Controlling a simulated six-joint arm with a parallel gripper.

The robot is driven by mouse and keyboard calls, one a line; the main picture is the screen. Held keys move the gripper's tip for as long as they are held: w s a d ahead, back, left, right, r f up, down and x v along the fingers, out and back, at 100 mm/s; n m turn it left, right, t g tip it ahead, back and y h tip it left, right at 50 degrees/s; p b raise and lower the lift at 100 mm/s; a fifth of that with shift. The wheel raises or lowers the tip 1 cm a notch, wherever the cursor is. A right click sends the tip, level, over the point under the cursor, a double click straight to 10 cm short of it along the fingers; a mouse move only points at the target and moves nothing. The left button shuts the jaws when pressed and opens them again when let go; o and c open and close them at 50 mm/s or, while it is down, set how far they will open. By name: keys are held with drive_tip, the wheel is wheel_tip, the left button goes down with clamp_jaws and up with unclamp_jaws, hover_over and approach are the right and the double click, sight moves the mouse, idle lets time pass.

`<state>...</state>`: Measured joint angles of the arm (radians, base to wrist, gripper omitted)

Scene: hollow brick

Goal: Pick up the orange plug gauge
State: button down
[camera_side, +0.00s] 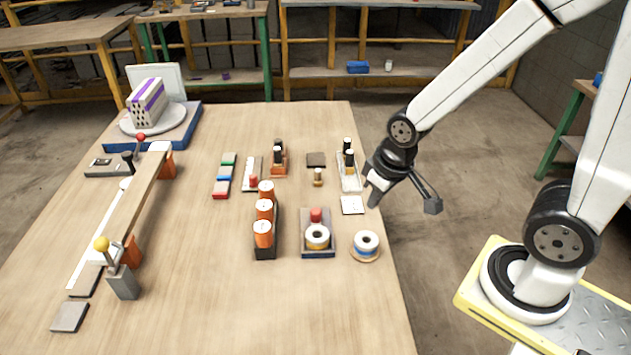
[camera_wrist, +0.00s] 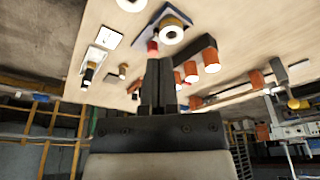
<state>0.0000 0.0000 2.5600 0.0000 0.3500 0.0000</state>
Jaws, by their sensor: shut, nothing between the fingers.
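My gripper (camera_side: 374,196) is shut and empty, above the right edge of the table; in the wrist view its dark fingers (camera_wrist: 158,68) are together, pointing at the tabletop. Several orange cylinders with pale tops (camera_side: 264,206) stand in a black rack, left of my gripper and apart from it; they also show in the wrist view (camera_wrist: 211,60). An orange piece with a black-topped post (camera_side: 278,160) stands farther back. I cannot tell which orange thing is the plug gauge.
Near my gripper are a clear tray with black-topped posts (camera_side: 349,170), a white card (camera_side: 352,205), a dark tray with a ring (camera_side: 317,238) and a loose ring (camera_side: 366,243). A long raised bar (camera_side: 135,205) runs along the left. The front middle of the table is clear.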

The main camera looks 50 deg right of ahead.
unclamp_jaws()
idle(0.3)
drive_tip(key=m+g+y, duration=0.2)
drive_tip(key=m+y, duration=0.3)
drive_tip(key=m, duration=1.5)
hover_over(266, 203)
drive_tip(key=d, duration=0.2)
wheel_tip(266, 203, down, 8)
drive_tip(key=shift+s+d+r, duration=0.1)
drive_tip(key=shift+s, duration=0.05)
drive_tip(key=shift+x, duration=1.3)
